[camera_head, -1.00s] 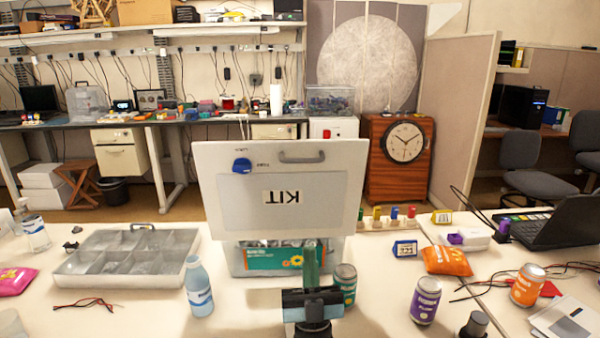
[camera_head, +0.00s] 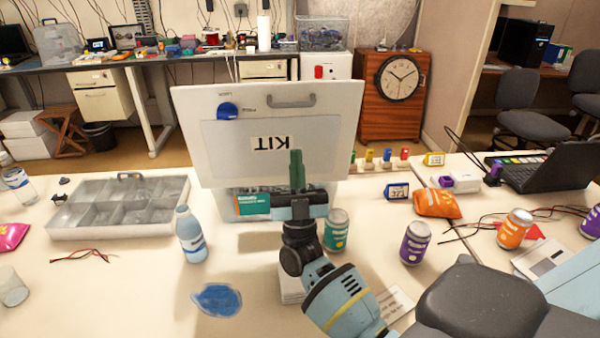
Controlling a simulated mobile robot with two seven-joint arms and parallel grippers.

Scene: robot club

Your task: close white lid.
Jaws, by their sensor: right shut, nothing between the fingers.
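The white lid (camera_head: 325,165) stands open and upright, tilted a little, above its box. It bears an upside-down KIT label, a grey handle and a blue round piece. The kit box (camera_head: 230,207) below it holds items, with a teal and orange package (camera_head: 254,204) at its front. My right gripper (camera_head: 297,158) is shut and empty, its green fingers pointing up in front of the lid's lower part. I cannot tell whether the fingers touch the lid. The gripper hides part of the box. My left gripper is not in view.
A grey compartment tray (camera_head: 120,207) lies at the left. A purple can (camera_head: 415,243) and an orange pouch (camera_head: 437,204) are at the right.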

